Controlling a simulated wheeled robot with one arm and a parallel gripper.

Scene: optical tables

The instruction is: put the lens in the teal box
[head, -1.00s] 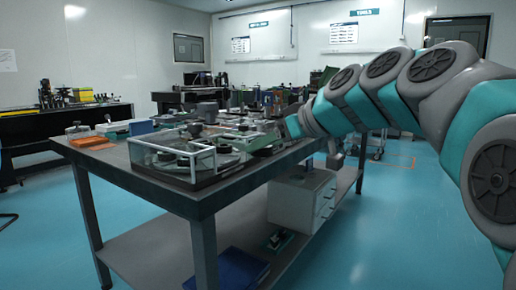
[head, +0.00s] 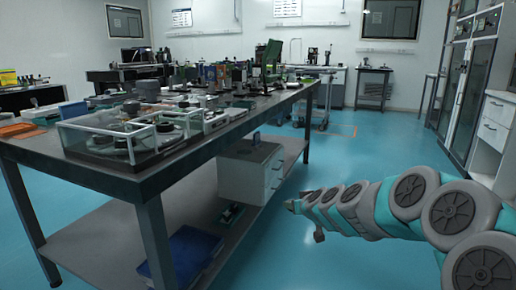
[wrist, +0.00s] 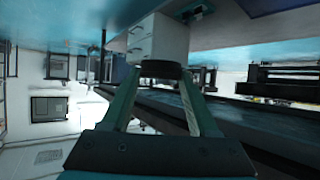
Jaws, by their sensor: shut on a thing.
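My gripper (wrist: 162,72) is shut on a dark round rimmed piece (wrist: 160,68), which looks like the lens in its mount. It is held between the two green fingertips in the wrist view; its face cannot be made out. In the head view my gripper (head: 291,206) is held low over the floor, right of the table and apart from it; the held piece is too small to tell there. I cannot pick out a teal box for sure in either view.
A long dark table (head: 140,180) crowded with optics stands at left, a glass-walled case (head: 125,143) at its near corner. Its lower shelf holds a white drawer unit (head: 248,172) and a blue bin (head: 188,252). Open blue floor (head: 365,150) lies to the right, before tall cabinets (head: 468,80).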

